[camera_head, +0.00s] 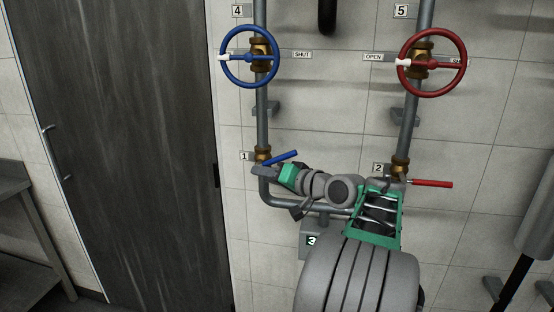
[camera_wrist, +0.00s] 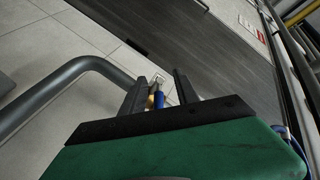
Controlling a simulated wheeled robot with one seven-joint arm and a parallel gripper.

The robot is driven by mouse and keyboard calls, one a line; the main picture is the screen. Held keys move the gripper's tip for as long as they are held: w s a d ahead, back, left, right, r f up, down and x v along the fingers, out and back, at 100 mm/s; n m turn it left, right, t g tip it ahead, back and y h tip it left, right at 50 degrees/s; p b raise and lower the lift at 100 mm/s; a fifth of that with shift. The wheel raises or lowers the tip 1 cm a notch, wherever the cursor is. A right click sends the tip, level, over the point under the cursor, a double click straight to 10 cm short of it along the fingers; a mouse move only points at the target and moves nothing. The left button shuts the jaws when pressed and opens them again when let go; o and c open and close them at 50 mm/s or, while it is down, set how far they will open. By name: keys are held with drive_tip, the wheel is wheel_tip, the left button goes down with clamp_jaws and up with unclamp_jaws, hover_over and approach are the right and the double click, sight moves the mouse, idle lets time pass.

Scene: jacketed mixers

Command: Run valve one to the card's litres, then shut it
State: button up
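Valve one, a brass valve (camera_head: 263,154) beside tag 1 (camera_head: 244,156), sits on the left grey pipe. Its blue lever (camera_head: 283,157) slants up to the right. My gripper (camera_head: 263,172) is just below the valve and lever, partly overlapping the pipe. In the wrist view, the two dark fingers of my gripper (camera_wrist: 160,88) stand apart. A small blue and brass part of the valve (camera_wrist: 155,99) shows between or beyond them, with gaps on both sides; contact cannot be told. No card with litres is readable.
A blue handwheel (camera_head: 249,57) by tag 4 and a red handwheel (camera_head: 432,63) by tag 5 are above. Valve two's red lever (camera_head: 432,184) points right, near my arm. A grey box (camera_head: 308,239) tagged 3 is partly hidden by my arm. A dark door (camera_head: 120,130) stands left.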

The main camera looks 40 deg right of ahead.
drive_tip(key=s+d+r+m+t, duration=0.2)
drive_tip(key=s+d+r, duration=0.2)
drive_tip(key=s+d, duration=0.15)
drive_tip(key=w+p, duration=0.1)
drive_tip(key=w, duration=0.6)
drive_tip(key=shift+w+n+p, duration=0.3)
drive_tip(key=shift+p, duration=0.05)
drive_tip(key=shift+d+f, duration=0.1)
clamp_jaws()
idle(0.6)
